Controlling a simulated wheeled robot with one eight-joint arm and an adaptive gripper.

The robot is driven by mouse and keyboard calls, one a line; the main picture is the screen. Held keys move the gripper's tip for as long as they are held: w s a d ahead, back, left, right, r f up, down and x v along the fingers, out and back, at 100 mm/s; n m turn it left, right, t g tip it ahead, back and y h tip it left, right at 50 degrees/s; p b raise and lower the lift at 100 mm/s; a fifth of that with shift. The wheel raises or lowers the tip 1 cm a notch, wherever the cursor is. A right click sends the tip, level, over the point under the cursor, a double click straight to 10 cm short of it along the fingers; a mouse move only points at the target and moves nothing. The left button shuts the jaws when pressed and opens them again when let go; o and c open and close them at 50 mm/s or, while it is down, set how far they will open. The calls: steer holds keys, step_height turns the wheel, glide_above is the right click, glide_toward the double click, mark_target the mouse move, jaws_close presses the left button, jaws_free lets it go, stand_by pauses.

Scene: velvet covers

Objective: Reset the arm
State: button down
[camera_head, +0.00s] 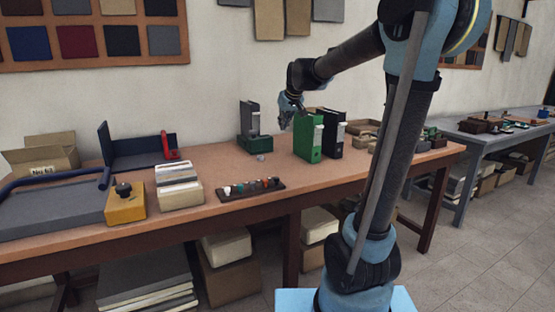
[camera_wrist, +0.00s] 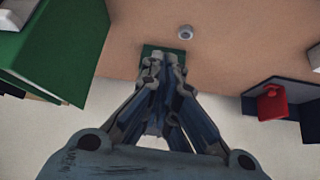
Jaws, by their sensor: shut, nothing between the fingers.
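My gripper (camera_head: 286,112) is above the back part of the wooden table, at the end of my raised arm. It is just left of a green binder (camera_head: 308,138) that stands upright on the table. In the wrist view my gripper (camera_wrist: 163,62) has its fingers together with nothing between them. The green binder shows at the upper left of the wrist view (camera_wrist: 58,42). From the head view I cannot tell whether my gripper touches the binder; the wrist view shows a gap between them.
A black binder (camera_head: 332,135) stands beside the green one. A small grey round thing (camera_head: 261,157) lies in front. A rack of small coloured pieces (camera_head: 251,189) is near the front edge.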

steer(key=s+d+f+m+g+h, duration=0.1)
steer(key=s+d+f, duration=0.4)
steer(key=s, duration=0.8)
steer(key=s+d+f+m+g, duration=0.1)
steer(key=s+d+f+g, duration=0.1)
steer(key=s+d+f, duration=0.4)
steer(key=s+d+f+m+g+h, duration=0.1)
steer(key=s+d+f, duration=0.5)
steer(key=s+f, duration=0.7)
steer(key=s, duration=0.7)
steer(key=shift+s+f+m+g+h, duration=0.15)
steer(key=shift+m+g+h, duration=0.15)
steer(key=shift+m, duration=0.1)
